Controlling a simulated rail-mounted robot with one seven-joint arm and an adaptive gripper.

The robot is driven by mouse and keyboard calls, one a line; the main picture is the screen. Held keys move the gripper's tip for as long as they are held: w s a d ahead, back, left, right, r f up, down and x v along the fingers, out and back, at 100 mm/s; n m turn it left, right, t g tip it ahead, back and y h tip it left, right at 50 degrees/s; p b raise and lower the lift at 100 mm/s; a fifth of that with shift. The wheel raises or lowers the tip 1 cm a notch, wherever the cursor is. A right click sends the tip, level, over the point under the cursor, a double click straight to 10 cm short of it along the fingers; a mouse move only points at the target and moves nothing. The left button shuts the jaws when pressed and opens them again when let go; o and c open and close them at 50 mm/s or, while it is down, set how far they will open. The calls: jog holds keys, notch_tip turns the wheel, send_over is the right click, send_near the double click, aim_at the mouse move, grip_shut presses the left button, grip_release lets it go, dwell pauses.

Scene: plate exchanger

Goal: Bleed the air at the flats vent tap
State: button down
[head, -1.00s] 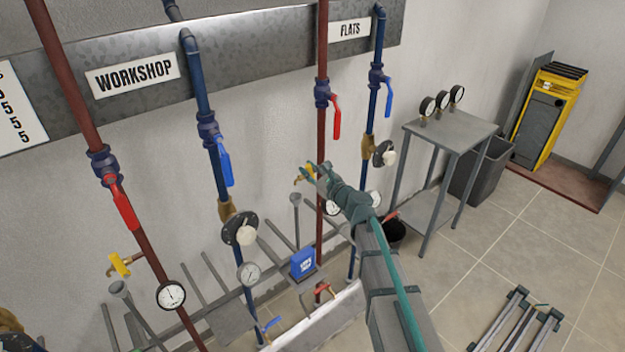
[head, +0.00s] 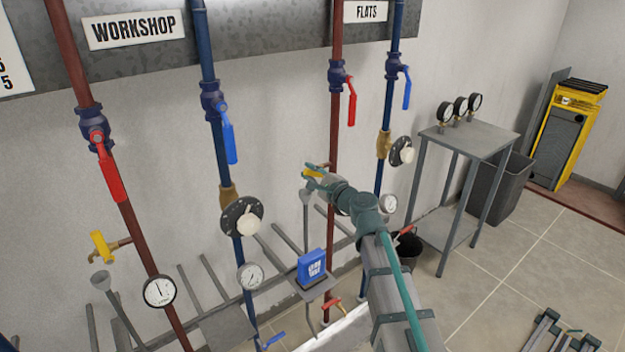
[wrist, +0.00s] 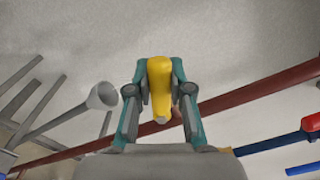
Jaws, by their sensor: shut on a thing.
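The flats vent tap has a yellow handle (head: 313,174) on a short branch off the red flats pipe (head: 333,140). My gripper (head: 311,178) is at this tap, and its fingers partly hide it. In the wrist view the yellow handle (wrist: 159,88) stands between the two teal fingers (wrist: 159,72), which are shut on it. The red pipe (wrist: 245,93) runs behind. A grey funnel (head: 306,196) sits just below the tap; in the wrist view the funnel (wrist: 103,96) is left of my gripper, apart from it. I cannot see any water or air coming out.
The workshop vent tap (head: 103,246) is at the left. Red (head: 351,103) and blue (head: 406,90) lever valves are above and right of my gripper. A blue box (head: 312,267) sits below. A grey stand with gauges (head: 470,140) and a bin (head: 500,188) are at the right.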

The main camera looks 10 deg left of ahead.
jog(key=shift+f, duration=0.1)
dwell(0.4)
jog(key=c, duration=1)
grip_release()
jog(key=shift+s, duration=0.1)
jog(key=v, duration=1.2)
jog(key=shift+a+n, duration=0.1)
jog(key=shift+n, duration=0.3)
